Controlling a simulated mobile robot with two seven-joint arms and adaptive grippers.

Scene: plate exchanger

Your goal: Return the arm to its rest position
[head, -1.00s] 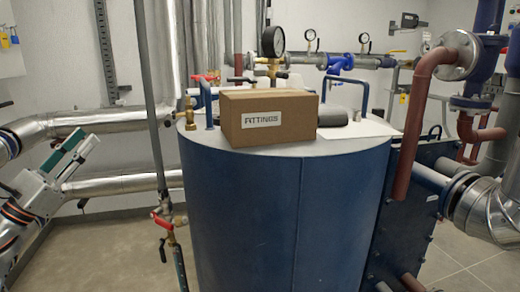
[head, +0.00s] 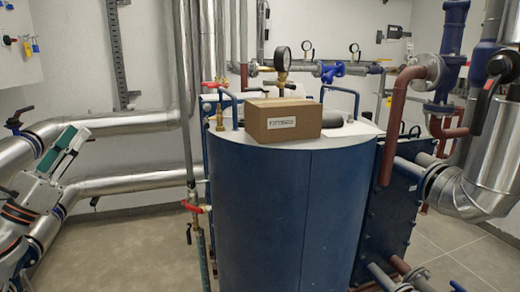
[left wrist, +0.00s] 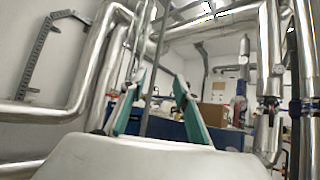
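My left arm comes in at the left edge of the head view, with its white and teal left gripper (head: 68,148) raised in front of the silver pipes. In the left wrist view its two teal fingers (left wrist: 157,85) stand apart with nothing between them. The gripper is clear of the blue tank and the carton. My right arm and gripper are in neither view.
A blue tank (head: 275,205) stands in the middle, with a cardboard carton (head: 283,121) labelled as fittings on top. Insulated silver pipes (head: 110,124) run along the left wall. Red-handled valves (head: 196,207) stand left of the tank. Floor (head: 120,250) is open at lower left.

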